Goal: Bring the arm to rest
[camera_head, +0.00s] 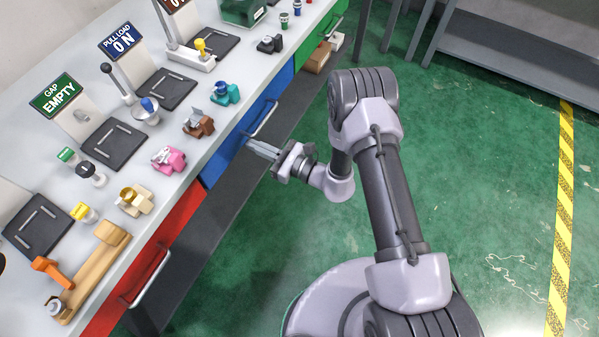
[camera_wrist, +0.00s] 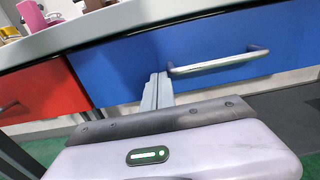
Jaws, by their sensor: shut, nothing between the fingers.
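My gripper (camera_head: 262,149) is shut and empty. In the head view it points left toward the bench, in front of the blue drawer (camera_head: 223,150). The arm is bent, with its elbow raised over the green floor. In the wrist view the closed fingers of my gripper (camera_wrist: 157,92) show in front of the blue drawer (camera_wrist: 215,50), close to the left end of its metal handle (camera_wrist: 218,62). I cannot tell whether the fingers touch the handle.
The white bench (camera_head: 215,95) carries several coloured fixtures, black pads and signs. A red drawer (camera_head: 180,215) is nearer, a green drawer (camera_head: 318,42) farther. A grey table (camera_head: 520,50) stands at the back right. The green floor (camera_head: 480,180) is clear beside a yellow-black stripe (camera_head: 562,220).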

